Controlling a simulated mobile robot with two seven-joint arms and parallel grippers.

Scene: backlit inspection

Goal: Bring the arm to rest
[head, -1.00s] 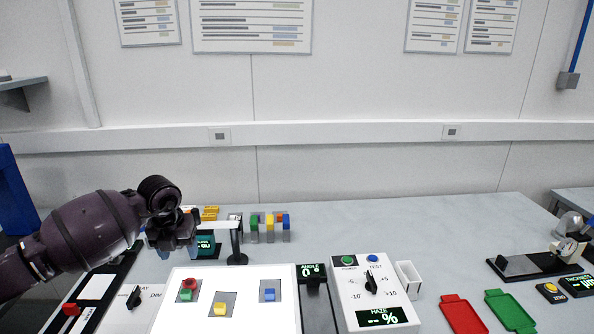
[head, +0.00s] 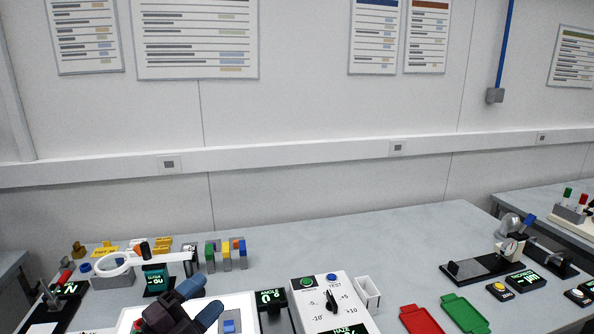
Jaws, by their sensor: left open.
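My left gripper (head: 203,301) shows at the bottom of the head view, left of the middle. Its dark fingers are apart and point up and to the right, with nothing visible between them. It is in front of the bright white light panel (head: 241,301) and hides much of it. A blue block (head: 229,326) on the panel shows just right of the fingers. Most of the left arm is below the picture edge. My right gripper is not in view.
A haze box (head: 325,300) with a knob and an angle display (head: 270,298) stand right of the panel. Red (head: 420,319) and green (head: 465,313) trays lie right. The back middle bench is clear.

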